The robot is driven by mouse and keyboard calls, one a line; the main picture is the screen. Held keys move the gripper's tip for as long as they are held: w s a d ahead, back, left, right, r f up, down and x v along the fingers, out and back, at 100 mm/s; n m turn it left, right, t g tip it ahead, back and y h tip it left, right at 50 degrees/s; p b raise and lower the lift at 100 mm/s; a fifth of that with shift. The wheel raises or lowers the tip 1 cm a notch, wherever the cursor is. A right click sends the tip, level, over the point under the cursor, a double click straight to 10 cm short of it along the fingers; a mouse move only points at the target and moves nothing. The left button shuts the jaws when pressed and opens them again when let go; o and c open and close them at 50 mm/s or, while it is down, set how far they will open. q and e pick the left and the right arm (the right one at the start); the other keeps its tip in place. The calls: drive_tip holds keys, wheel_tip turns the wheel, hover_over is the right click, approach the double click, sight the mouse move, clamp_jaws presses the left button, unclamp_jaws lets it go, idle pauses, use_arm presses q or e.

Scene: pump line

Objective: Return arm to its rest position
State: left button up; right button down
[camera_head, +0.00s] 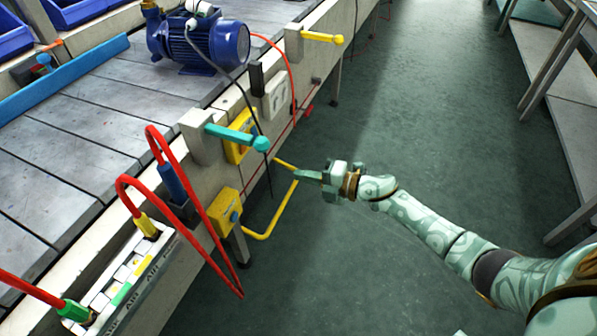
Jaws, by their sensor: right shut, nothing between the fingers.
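My right arm comes in from the lower right and reaches toward the conveyor side. My right gripper (306,175) is shut and empty. It is in front of the yellow bent bar (285,213) in this view; I cannot tell whether they touch. The teal lever (232,134) on the conveyor's side is up and left of the gripper. My left gripper is not in the picture.
A blue pump (205,45) sits on the conveyor (60,150). A yellow lever (322,37) sticks out farther along. Green floor (420,110) is clear up to tables (560,90) at right.

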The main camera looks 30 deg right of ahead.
idle(0.4)
